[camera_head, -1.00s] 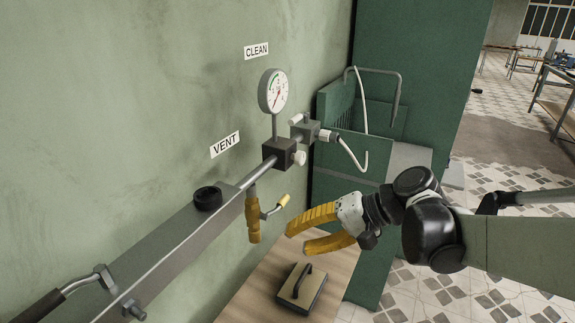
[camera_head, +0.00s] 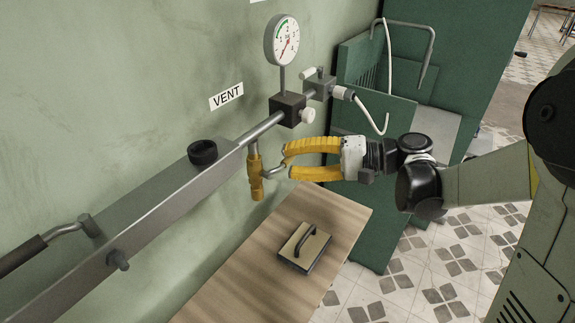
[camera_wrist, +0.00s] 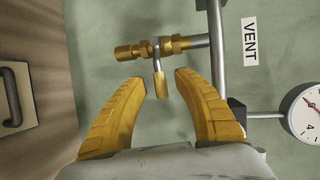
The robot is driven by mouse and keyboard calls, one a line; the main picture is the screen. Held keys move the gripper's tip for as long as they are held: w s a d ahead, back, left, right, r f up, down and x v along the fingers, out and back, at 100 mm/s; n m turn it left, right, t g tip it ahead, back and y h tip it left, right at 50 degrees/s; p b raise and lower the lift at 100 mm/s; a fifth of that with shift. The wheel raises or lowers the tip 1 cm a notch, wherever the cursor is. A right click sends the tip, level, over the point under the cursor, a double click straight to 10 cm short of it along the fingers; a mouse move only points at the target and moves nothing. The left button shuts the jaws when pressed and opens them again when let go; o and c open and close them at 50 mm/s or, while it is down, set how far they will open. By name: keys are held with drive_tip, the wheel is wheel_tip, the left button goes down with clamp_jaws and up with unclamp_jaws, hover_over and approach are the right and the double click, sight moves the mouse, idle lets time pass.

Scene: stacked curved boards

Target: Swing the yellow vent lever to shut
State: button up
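The vent valve has a brass body (camera_head: 256,178) hanging below the pipe, under the VENT label (camera_head: 226,96). Its small lever sticks out to the right, with its yellow end partly hidden by my fingers in the head view. In the wrist view the brass body (camera_wrist: 150,48) lies across the top, and the yellow lever (camera_wrist: 159,84) points down between my fingertips. My gripper (camera_head: 287,164), with yellow ribbed fingers, is at the lever. It also shows in the wrist view (camera_wrist: 160,80). The fingers are open, one on each side of the lever, with gaps visible.
A pressure gauge (camera_head: 283,40) and a dark block (camera_head: 288,109) stand just above my gripper. A long grey beam (camera_head: 150,230) runs along the wall at left. A wooden table (camera_head: 240,275) below carries a handled block (camera_head: 305,248). A green cabinet (camera_head: 385,215) stands behind.

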drive_tip(key=shift+w+a+f, duration=0.15)
drive_tip(key=shift+w+a, duration=0.05)
drive_tip(key=shift+a, duration=0.45)
clamp_jaws()
